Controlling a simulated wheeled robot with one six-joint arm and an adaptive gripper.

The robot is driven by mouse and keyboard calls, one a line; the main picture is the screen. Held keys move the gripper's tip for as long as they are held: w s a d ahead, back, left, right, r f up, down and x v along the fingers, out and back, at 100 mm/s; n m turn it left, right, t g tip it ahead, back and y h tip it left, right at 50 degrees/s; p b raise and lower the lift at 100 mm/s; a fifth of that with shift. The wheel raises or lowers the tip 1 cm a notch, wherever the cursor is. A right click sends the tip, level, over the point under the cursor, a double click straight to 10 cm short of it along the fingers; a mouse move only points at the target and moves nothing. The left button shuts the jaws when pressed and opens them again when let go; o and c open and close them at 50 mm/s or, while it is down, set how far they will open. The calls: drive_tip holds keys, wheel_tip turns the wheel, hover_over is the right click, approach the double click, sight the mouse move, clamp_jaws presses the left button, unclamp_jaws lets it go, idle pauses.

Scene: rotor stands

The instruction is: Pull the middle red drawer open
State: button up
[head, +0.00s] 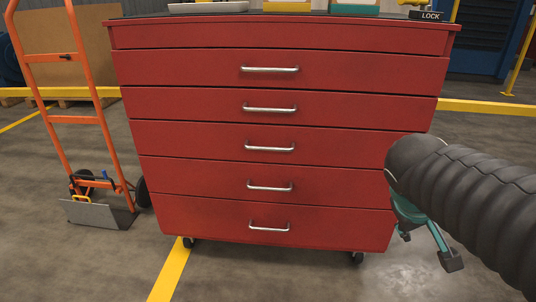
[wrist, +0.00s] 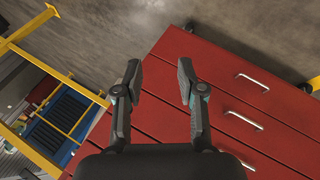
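The red cabinet (head: 200,180) fills the middle of the head view. Its middle drawer (head: 200,141) is shut and flush with the others, with a silver bar handle (head: 270,147) at its centre. In the wrist view the cabinet front is tilted, and the third handle from its bottom edge (wrist: 247,164) shows low on the right. My gripper (head: 430,245) is at the cabinet's lower right in the head view, partly hidden by my arm. In the wrist view my gripper (wrist: 158,75) is open with nothing between its fingers, apart from all the handles.
Other shut drawers with like handles lie above (head: 270,109) and below (head: 270,186). An orange hand truck (head: 78,120) stands left of the cabinet. Trays and a lock sign (head: 430,16) are on or behind the top. The floor in front is clear, with a yellow line (head: 170,272).

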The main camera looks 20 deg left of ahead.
drive_tip(key=w+a+n+t+h+b, duration=0.2)
drive_tip(key=w+a+n+t, duration=0.15)
drive_tip(key=w+a, duration=0.6)
drive_tip(key=n+t+y+b, duration=0.3)
drive_tip(key=n+t, duration=0.4)
drive_tip(key=n, duration=0.1)
approach(264, 149)
drive_tip(key=shift+g, duration=0.25)
drive_tip(key=x, duration=1)
drive_tip(key=shift+w+d+r, duration=0.1)
drive_tip(key=shift+w+r, duration=0.05)
drive_tip(key=shift+w, duration=0.3)
clamp_jaws()
